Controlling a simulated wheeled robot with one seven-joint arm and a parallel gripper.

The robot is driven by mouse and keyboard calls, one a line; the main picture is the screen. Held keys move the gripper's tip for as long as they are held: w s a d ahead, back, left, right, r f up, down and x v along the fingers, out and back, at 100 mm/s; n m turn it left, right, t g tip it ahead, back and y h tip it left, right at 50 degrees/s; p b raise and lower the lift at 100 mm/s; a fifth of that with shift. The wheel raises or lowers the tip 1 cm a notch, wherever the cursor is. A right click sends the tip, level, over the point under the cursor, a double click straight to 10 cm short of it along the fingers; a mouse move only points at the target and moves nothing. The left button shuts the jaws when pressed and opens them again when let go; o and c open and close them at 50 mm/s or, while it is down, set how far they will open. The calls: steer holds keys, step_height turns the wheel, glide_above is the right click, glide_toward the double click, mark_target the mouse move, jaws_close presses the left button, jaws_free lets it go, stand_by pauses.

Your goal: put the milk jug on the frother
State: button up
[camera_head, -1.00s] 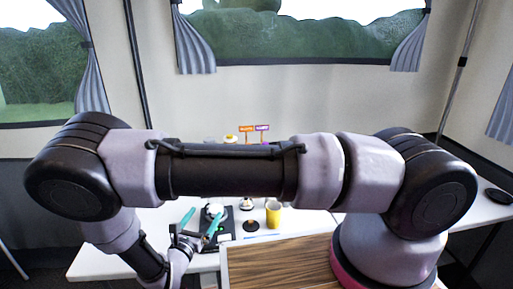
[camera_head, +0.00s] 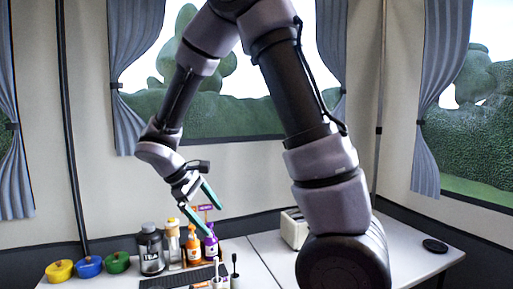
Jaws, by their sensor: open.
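My gripper (camera_head: 206,212) with teal fingers is open and appears empty. In the head view it is raised in front of the group of bottles at the back of the table. I cannot make out a milk jug or a frother in the current view. The front part of the table is cut off by the lower picture edge.
A dark jar (camera_head: 150,250), an orange bottle (camera_head: 193,246) and a purple bottle (camera_head: 212,248) stand in the middle. A toaster (camera_head: 294,229) and a black disc (camera_head: 435,246) are further right.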

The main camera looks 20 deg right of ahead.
steer(key=s+d+r+m+t+y, duration=0.3)
steer(key=s+d+r+m+y, duration=0.1)
steer(key=r, duration=0.6)
steer(key=s+d+r+m+t+y, duration=0.3)
steer(key=s+d+r+m+y, duration=0.1)
steer(key=s+r+m, duration=0.3)
step_height(320, 180, up, 3)
steer(key=d+m, duration=0.1)
steer(key=m, duration=0.1)
steer(key=shift+m+t, duration=0.3)
steer(key=shift+t, duration=0.1)
